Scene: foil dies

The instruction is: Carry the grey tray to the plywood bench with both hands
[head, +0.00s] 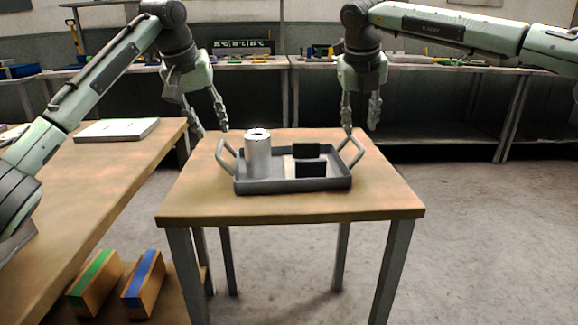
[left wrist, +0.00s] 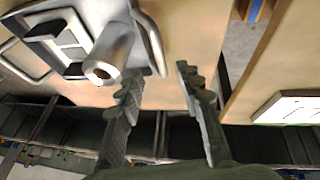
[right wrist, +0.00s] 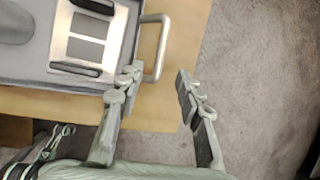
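The grey tray (head: 292,186) sits on a small wood-topped table (head: 190,205). It has a raised handle at each end. It holds a metal cylinder (head: 258,158) and a pale plate with dark blocks (head: 310,169). My left gripper (head: 211,132) is open and empty near the left handle (head: 226,158); in the left wrist view that handle (left wrist: 154,42) shows ahead between the fingers. My right gripper (head: 360,127) is open above the right handle (head: 352,153); in the right wrist view the handle (right wrist: 164,48) lies between the finger lines. Neither visibly touches.
A longer wood-topped bench (head: 120,170) on the left looks like plywood and carries a white slab (head: 117,130). Two boxes, green-striped (head: 95,277) and blue-striped (head: 144,279), stand low beneath it. Back shelving (head: 440,105) lies behind; floor on the right is clear.

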